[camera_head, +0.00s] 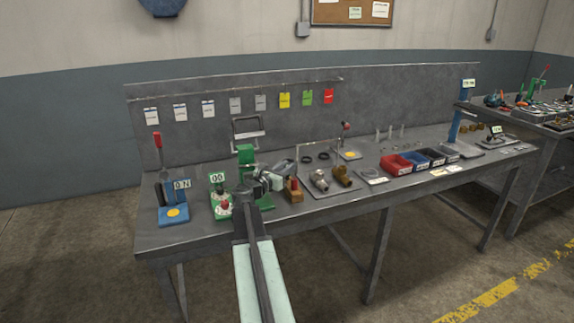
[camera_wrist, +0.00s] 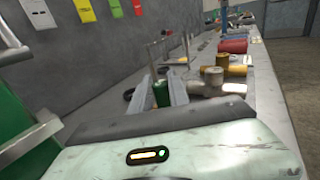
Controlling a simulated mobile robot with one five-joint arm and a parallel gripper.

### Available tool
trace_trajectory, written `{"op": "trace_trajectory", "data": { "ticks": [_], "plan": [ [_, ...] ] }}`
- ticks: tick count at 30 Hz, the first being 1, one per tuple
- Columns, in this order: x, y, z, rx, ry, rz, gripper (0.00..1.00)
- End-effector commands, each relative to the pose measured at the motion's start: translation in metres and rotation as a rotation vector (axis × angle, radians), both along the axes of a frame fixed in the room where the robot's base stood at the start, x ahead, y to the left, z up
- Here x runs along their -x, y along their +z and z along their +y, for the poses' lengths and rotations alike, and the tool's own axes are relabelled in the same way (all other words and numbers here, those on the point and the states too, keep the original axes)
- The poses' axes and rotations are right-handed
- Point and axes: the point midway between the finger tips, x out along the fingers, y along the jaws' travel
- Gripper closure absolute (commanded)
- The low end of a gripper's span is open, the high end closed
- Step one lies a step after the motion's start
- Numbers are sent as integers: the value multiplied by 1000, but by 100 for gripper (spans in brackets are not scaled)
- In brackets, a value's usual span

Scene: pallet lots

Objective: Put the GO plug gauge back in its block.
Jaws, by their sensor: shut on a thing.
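My gripper (camera_head: 277,180) is over the near left part of the bench in the head view. In the wrist view my gripper's two fingers (camera_wrist: 160,88) are shut on a green cylinder (camera_wrist: 161,95), which looks like the handle of the GO plug gauge. The rest of the gauge is hard to make out. A small brown block (camera_head: 294,195) with a reddish top stands on the bench just right of my gripper in the head view, and looks like the gauge block. It is not clearly seen in the wrist view.
A green stand (camera_head: 245,158) is close to my gripper's left. Pipe fittings (camera_head: 320,180) lie on a grey tray to the right, and show in the wrist view (camera_wrist: 218,82). The back panel (camera_head: 200,135) rises behind.

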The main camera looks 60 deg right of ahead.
Motion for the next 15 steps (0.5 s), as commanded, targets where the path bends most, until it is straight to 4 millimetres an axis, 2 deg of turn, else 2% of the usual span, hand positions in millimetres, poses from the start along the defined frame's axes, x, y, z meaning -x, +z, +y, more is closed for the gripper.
{"op": "trace_trajectory", "data": {
  "ticks": [15],
  "plan": [
    [2,-11,0,0,-4,-3,100]
  ]
}}
